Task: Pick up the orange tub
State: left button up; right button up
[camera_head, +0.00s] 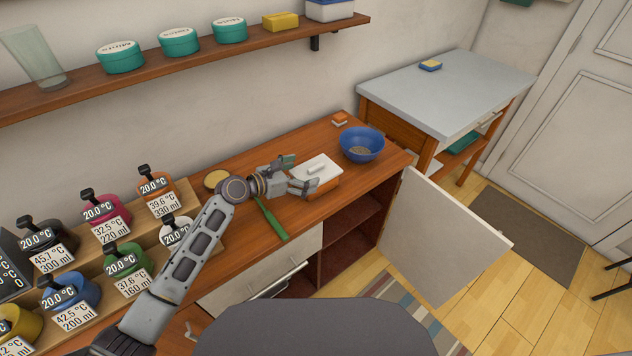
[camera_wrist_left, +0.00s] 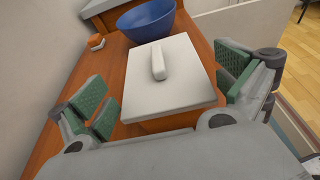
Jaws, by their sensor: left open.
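The orange tub (camera_head: 322,187) has a white lid with a raised white handle and stands on the wooden counter. In the left wrist view the tub's white lid (camera_wrist_left: 168,77) fills the middle, with a strip of orange side below it. My left gripper (camera_head: 298,173) is open at the tub's left end in the head view. In the wrist view its green-padded fingers (camera_wrist_left: 165,98) are spread on both sides of the tub, with the lid between them. I cannot tell whether either finger touches it. My right gripper is not in view.
A blue bowl (camera_head: 361,145) stands just behind the tub, with a small orange-and-white block (camera_head: 339,119) near it. A green-handled tool (camera_head: 271,220) lies in front. Several labelled pots stand at the left. A cabinet door (camera_head: 440,238) hangs open below.

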aim_at(316, 170)
pick_arm(q)
jog(key=shift+w+d, duration=0.3)
jog(key=shift+d, duration=0.1)
jog(key=shift+x, duration=1.25)
jog(key=shift+w+d+f, duration=0.15)
jog(key=shift+w+d, duration=0.1)
jog(key=shift+d, duration=0.05)
jog(key=shift+w+d+f+b, duration=0.15)
jog(key=shift+w+d+b, duration=0.05)
jog(key=shift+d+b, duration=0.15)
jog(key=shift+f, duration=0.1)
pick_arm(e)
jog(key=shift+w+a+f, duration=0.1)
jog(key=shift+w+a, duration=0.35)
